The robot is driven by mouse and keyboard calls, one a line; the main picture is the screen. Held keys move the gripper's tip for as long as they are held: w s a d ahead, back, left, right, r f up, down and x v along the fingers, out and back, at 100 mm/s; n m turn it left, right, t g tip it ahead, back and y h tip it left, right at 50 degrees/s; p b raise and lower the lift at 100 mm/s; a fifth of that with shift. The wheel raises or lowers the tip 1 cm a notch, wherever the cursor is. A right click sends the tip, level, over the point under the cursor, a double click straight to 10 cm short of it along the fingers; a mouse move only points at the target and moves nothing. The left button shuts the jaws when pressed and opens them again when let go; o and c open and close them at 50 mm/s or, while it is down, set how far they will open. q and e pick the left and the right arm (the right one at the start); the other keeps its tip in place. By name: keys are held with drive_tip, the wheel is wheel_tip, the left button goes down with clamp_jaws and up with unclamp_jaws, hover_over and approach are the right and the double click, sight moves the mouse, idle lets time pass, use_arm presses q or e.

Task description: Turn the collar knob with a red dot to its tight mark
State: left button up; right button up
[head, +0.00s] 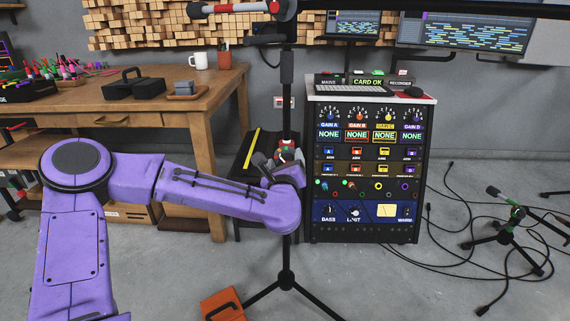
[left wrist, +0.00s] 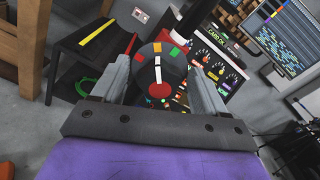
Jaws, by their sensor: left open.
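The collar knob (left wrist: 159,89) shows in the left wrist view as a red round part with a white pointer line, in front of a dark round dial (left wrist: 158,54). In the head view the collar (head: 288,152) is small and partly hidden by my arm, on the black upright pole (head: 287,100). My left gripper (head: 274,168) is open, its fingers on either side of the knob in the left wrist view (left wrist: 160,84). I cannot tell whether they touch it. My right gripper is not in view.
A rack of audio gear (head: 367,170) stands just right of the pole. A wooden workbench (head: 200,84) is at the left. The pole's tripod legs spread on the floor, with an orange box (head: 222,305) nearby. Cables (head: 440,265) and a small stand (head: 505,232) lie at the right.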

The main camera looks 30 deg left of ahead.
use_arm(q)
drive_tip(key=shift+w+a, duration=0.2)
drive_tip(key=shift+w, duration=0.15)
drive_tip(key=shift+c, duration=0.3)
drive_tip(key=c, duration=1)
drive_tip(key=shift+o, duration=0.2)
drive_tip(key=m+p, duration=0.1)
drive_tip(key=m, duration=0.3)
drive_tip(key=shift+r, duration=0.15)
drive_tip(key=shift+d+m+p, duration=0.1)
drive_tip(key=shift+m+p, duration=0.65)
drive_tip(key=shift+m, duration=1.15)
